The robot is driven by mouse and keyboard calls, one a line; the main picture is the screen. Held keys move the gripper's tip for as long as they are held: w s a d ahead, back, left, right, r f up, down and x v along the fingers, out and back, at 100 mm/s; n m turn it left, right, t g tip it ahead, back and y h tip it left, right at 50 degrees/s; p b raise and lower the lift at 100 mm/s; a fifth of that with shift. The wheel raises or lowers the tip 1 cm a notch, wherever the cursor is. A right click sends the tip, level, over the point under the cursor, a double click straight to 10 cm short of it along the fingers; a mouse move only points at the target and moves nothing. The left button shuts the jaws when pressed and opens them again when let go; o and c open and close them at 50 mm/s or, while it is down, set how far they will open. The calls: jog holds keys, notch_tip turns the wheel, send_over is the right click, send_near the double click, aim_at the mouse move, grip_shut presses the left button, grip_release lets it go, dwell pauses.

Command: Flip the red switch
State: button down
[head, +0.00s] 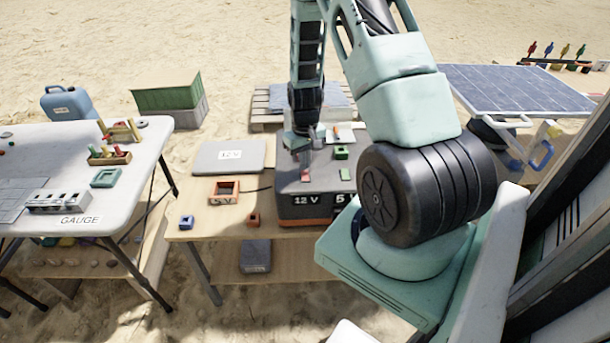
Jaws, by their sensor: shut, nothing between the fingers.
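A dark grey box (291,187) marked "12 V" stands on the wooden table, with an orange band along its bottom. My gripper (297,150) is shut and empty, pointing down over the box's back left part. I cannot tell whether it touches anything. My arm hides the box's right side.
A white table (40,180) with a gauge stands left. A solar panel (515,88) and a rack of coloured upright pieces (556,62) are right.

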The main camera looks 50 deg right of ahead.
aim_at(305, 172)
jog(key=shift+f+b, duration=0.75)
jog(key=shift+f, duration=0.25)
dwell(0.6)
jog(key=shift+r, duration=0.15)
jog(key=shift+r+p, duration=2.75)
jog(key=shift+r, duration=0.65)
